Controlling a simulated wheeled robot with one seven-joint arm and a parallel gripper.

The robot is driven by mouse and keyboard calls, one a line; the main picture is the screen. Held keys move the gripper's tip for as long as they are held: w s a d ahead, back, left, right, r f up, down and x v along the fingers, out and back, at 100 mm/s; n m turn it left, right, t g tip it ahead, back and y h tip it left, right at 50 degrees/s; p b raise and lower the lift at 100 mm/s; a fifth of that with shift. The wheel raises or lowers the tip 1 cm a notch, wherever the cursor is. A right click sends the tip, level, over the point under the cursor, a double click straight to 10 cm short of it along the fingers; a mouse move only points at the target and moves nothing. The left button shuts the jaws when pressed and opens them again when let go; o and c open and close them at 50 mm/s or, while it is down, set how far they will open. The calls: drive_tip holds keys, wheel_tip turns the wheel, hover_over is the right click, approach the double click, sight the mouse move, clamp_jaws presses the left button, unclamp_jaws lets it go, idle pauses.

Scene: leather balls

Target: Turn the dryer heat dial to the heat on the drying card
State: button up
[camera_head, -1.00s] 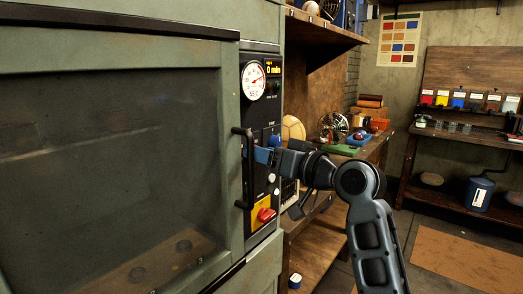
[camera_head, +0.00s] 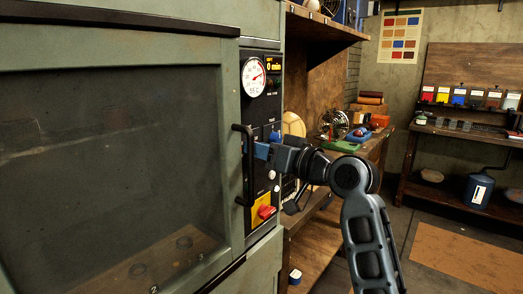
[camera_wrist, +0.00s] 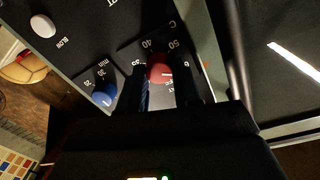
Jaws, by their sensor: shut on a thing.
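The dryer's heat dial, a red knob (camera_wrist: 160,70), shows in the wrist view between my two dark fingers. Numbers including 35, 40 and 50 are printed around it, partly hidden by the fingers. A pale mark on the knob points roughly right in that view; I cannot tell its exact reading. My gripper (camera_head: 262,151) is shut on this dial and hides it in the head view. The dryer (camera_head: 125,36) fills the left side, with its control panel (camera_head: 263,110) facing me. I cannot make out a drying card.
A blue minute dial (camera_wrist: 102,96) sits close beside my fingers. A white blow button (camera_wrist: 42,26) is farther off. The black door handle (camera_head: 243,165) stands just left of my gripper. A red switch on yellow (camera_head: 265,211) is below. A workbench (camera_head: 375,150) stands behind right.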

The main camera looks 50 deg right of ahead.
drive_tip(key=shift+f+n+b, duration=0.1)
drive_tip(key=shift+n+b, duration=0.3)
drive_tip(key=shift+b, duration=0.05)
drive_tip(key=n+y+b, duration=0.1)
drive_tip(key=n+b, duration=1)
drive_tip(key=n, duration=0.1)
drive_tip(key=n+b, duration=1.2)
drive_tip(key=shift+f+t+y, duration=0.2)
drive_tip(key=shift+t+y, duration=0.1)
drive_tip(key=shift+y, duration=0.1)
drive_tip(key=o, duration=1.1)
drive_tip(key=shift+r, duration=0.1)
drive_tip(key=shift+c, duration=0.2)
